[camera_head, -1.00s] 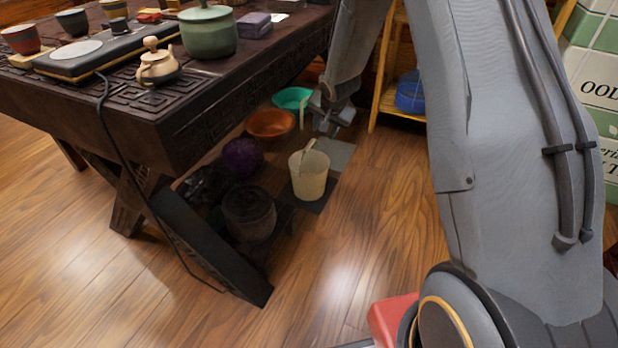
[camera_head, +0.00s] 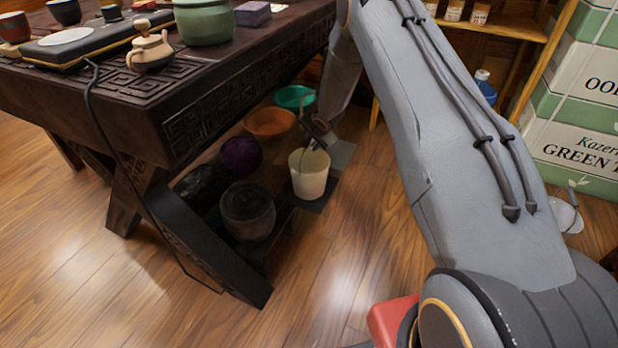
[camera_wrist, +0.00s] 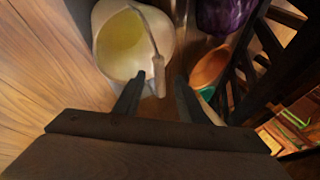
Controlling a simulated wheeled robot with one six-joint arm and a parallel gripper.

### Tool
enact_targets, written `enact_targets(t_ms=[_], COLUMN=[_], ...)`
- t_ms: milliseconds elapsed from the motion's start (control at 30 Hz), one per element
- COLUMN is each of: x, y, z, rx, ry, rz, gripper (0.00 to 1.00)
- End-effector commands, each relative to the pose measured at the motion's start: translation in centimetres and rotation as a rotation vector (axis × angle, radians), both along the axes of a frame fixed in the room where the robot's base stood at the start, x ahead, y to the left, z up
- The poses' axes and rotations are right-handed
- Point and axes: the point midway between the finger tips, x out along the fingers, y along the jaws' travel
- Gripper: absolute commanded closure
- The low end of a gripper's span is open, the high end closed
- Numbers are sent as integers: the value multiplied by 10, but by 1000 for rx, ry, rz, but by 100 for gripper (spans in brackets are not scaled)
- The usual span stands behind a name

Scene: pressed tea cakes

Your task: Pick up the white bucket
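In the wrist view the bucket (camera_wrist: 108,62) shows from above, open and with a yellowish inside. Its handle (camera_wrist: 158,76) has a wooden grip and lies toward my fingers. My gripper (camera_wrist: 160,84) is open, with its two fingertips either side of the handle grip in the picture; I see no clear contact. In the head view my gripper (camera_head: 318,143) is at the bucket's far rim, small and partly blended with the handle.
A slanted table leg (camera_head: 210,250) stands at left. The floor in front is clear.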

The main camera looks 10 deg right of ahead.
Motion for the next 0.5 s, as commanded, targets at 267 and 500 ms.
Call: enact_targets(t_ms=[267,500], x=[17,17], y=[3,3], z=[-24,-23], rx=[-1,0], ry=[1,1], rz=[1,0], gripper=[63,63])
